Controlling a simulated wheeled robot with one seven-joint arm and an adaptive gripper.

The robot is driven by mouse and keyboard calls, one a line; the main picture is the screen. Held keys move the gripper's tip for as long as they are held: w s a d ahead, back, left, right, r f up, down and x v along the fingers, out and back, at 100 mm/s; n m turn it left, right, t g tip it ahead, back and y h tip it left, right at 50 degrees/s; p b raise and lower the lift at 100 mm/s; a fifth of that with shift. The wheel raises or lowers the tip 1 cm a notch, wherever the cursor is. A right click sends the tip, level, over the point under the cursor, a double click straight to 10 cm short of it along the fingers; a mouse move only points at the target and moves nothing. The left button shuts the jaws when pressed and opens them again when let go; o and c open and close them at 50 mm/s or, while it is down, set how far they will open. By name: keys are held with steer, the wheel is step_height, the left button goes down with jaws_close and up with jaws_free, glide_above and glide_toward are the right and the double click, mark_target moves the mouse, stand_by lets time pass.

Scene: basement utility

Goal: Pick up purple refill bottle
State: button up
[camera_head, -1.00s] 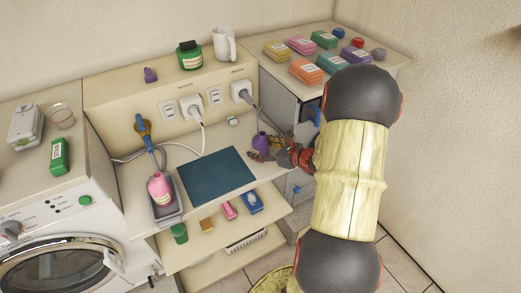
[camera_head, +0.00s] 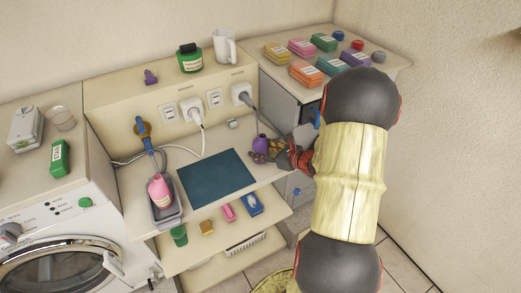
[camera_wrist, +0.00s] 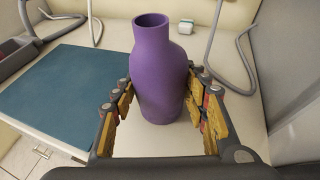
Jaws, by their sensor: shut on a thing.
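The purple refill bottle (camera_wrist: 161,75) stands upright on the counter, its open neck at the top. In the head view the bottle (camera_head: 261,144) is at the right end of the counter, partly hidden by my gripper. My gripper (camera_wrist: 161,108) has a finger on each side of the bottle's lower body and is shut on it. In the head view my gripper (camera_head: 268,153) reaches in from the right. The bottle's base appears to be at the counter surface; I cannot tell if it is lifted.
A dark blue mat (camera_head: 215,178) lies left of the bottle. A pink bottle (camera_head: 160,189) stands in a grey tray further left. Cables (camera_wrist: 232,60) run behind the bottle. A grey-sided cabinet (camera_head: 290,104) stands behind my gripper.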

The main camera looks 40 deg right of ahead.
mark_target(267, 144)
steer(key=shift+c, duration=0.9)
steer(key=shift+r+p, duration=0.4)
steer(key=shift+r, duration=0.3)
steer(key=r, duration=0.1)
steer(key=r+p, duration=0.1)
steer(key=shift+s+d+r, duration=0.1)
steer(key=shift+s+r, duration=0.1)
steer(key=shift+r, duration=0.1)
steer(key=s+r+p, duration=0.1)
steer(key=r, duration=0.1)
steer(key=s+r+p, duration=0.1)
steer(key=s, duration=0.1)
steer(key=s+d+r+p, duration=0.1)
steer(key=r, duration=0.1)
steer(key=shift+s+r, duration=0.3)
steer(key=p+v, duration=0.2)
steer(key=v, duration=0.7)
steer(key=shift+s+d, duration=0.25)
steer(key=shift+d, duration=0.05)
steer(key=shift+w+a, duration=0.1)
